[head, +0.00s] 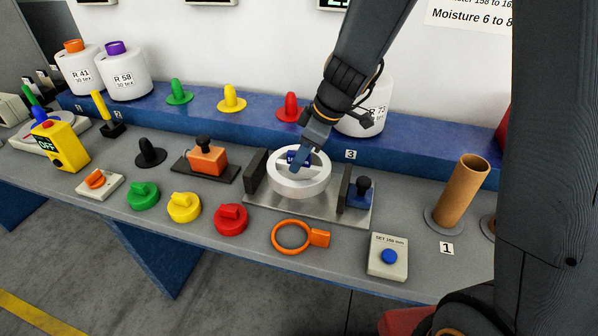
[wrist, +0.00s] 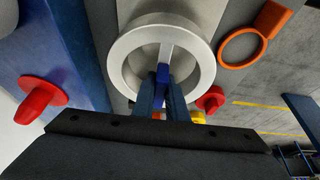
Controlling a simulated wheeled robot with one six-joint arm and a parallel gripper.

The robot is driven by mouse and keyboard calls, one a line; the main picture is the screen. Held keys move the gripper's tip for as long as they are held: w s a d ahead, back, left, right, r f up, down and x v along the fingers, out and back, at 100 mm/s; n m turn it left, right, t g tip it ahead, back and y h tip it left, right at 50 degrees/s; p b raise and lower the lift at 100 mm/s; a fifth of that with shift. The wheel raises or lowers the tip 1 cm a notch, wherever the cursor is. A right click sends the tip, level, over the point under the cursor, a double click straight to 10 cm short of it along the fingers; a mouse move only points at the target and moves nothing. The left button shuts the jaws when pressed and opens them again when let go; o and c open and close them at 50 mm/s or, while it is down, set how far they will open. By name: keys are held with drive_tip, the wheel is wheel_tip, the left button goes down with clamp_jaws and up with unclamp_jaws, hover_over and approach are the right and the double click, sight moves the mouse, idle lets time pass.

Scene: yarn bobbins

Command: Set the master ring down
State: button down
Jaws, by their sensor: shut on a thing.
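The master ring (head: 300,188) is a pale silver ring with a crossbar and a blue grip piece in its middle. My gripper (head: 300,160) reaches down into it from above and is shut on the blue grip piece. The ring is over the metal plate of a gauge stand (head: 262,207), between a black left block (head: 256,172) and a right black block (head: 344,188). I cannot tell whether it touches the plate. In the wrist view the ring (wrist: 207,70) surrounds my fingers (wrist: 161,88), which pinch the blue piece.
A blue knobbed slide (head: 359,196) is at the stand's right. In front are an orange ring with a tab (head: 290,250), a box with a blue button (head: 388,266) and a red knob (head: 231,222). A brown tube (head: 461,187) stands right; a blue ledge (head: 240,118) runs behind.

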sight(299, 172)
drive_tip(key=shift+f, duration=2.05)
drive_tip(key=shift+f, duration=0.2)
drive_tip(key=c, duration=1.8)
unclamp_jaws()
drive_tip(key=shift+o, duration=0.2)
drive_tip(key=shift+r, duration=0.1)
drive_tip(key=shift+r, duration=0.1)
drive_tip(key=b+v, duration=0.1)
drive_tip(key=v, duration=1)
drive_tip(key=shift+d+r, duration=0.2)
drive_tip(key=shift+r, duration=0.1)
drive_tip(key=s+d+f+m+h, duration=0.4)
drive_tip(key=s+d+m, duration=0.7)
drive_tip(key=m, duration=0.3)
drive_tip(key=shift+s+f, duration=0.45)
drive_tip(key=shift+s, duration=0.2)
